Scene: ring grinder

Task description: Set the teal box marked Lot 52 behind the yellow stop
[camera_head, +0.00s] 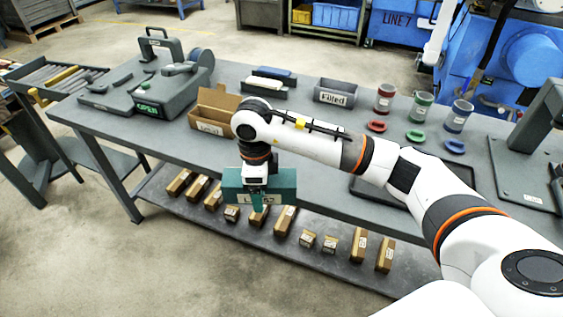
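A teal box (285,181) hangs at the front edge of the workbench, above the lower shelf. My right gripper (256,190) comes down over its near face and is shut on it. A pale label shows on the box, partly covered by the gripper and too small to read. My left gripper is not in view.
The workbench (232,72) carries an open cardboard box (208,110), a grey bin marked Filled (335,92), and red, green and blue cups with matching rings. A dark machine (170,90) stands at left. Several small brown boxes (285,219) line the lower shelf.

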